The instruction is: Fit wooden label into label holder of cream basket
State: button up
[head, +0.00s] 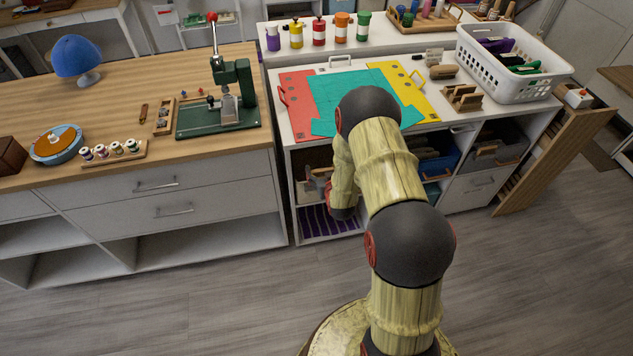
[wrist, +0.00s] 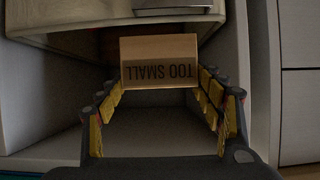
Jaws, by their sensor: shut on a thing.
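The wooden label (wrist: 159,62) is a small block with a pale wood face and a darker face reading "TOO SMALL", upside down in the wrist view. My gripper (wrist: 160,85) is shut on it, with a yellow-padded finger at each side. The cream basket (wrist: 85,38) is behind the label at the top of the wrist view, inside a cubby. A pale label holder (wrist: 172,6) shows at the top edge, apart from the label in the picture. In the head view my arm hides most of the gripper and the basket.
White cubby walls (wrist: 264,70) stand close on both sides of my gripper. A purple striped thing (head: 330,222) lies in the lower cubby. The worktop above holds colored sheets (head: 352,95) and a white basket (head: 515,75). Grey floor is free in front.

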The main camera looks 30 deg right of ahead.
aim_at(318, 175)
jog(key=shift+w+a+f+b, duration=0.2)
jog(key=shift+w+a+f, duration=0.1)
jog(key=shift+w+f, duration=0.25)
jog(key=shift+w+a+f+b, duration=0.2)
jog(key=shift+w+a+f, duration=0.15)
jog(key=shift+f, duration=0.3)
notch_tip(318, 175, down, 4)
jog(key=shift+a+r+b, duration=0.1)
jog(key=shift+r+b, duration=0.15)
jog(key=shift+b, duration=0.75)
jog(key=shift+c, duration=1)
jog(key=shift+f, duration=0.2)
jog(key=c, duration=0.4)
jog(key=o, duration=1.3)
jog(key=shift+s+f, duration=0.1)
jog(key=shift+f, duration=0.05)
jog(key=o, duration=0.4)
jog(key=shift+r, duration=0.2)
jog(key=shift+w, duration=0.2)
jog(key=shift+r, duration=0.2)
